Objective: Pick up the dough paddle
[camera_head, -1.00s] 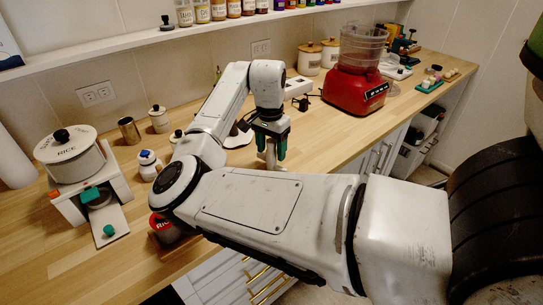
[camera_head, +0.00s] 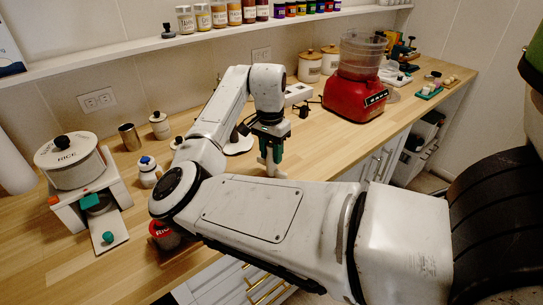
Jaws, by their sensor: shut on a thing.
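My gripper (camera_head: 270,156) is over the front part of the wooden counter, in the middle of the head view. Its dark body and green fingers point down, and it is shut on a small pale grey piece, which I take to be the dough paddle (camera_head: 269,170). The piece hangs below the fingers near the counter's front edge. My arm hides part of the counter around it. I cannot tell whether the piece touches the counter.
A red food processor (camera_head: 355,92) stands to the right, with lidded canisters (camera_head: 310,66) behind. A rice container on a dispenser (camera_head: 70,160), a metal cup (camera_head: 130,137) and small jars are at left. A spice shelf (camera_head: 110,52) runs above. Clear wood (camera_head: 330,135) lies right of my gripper.

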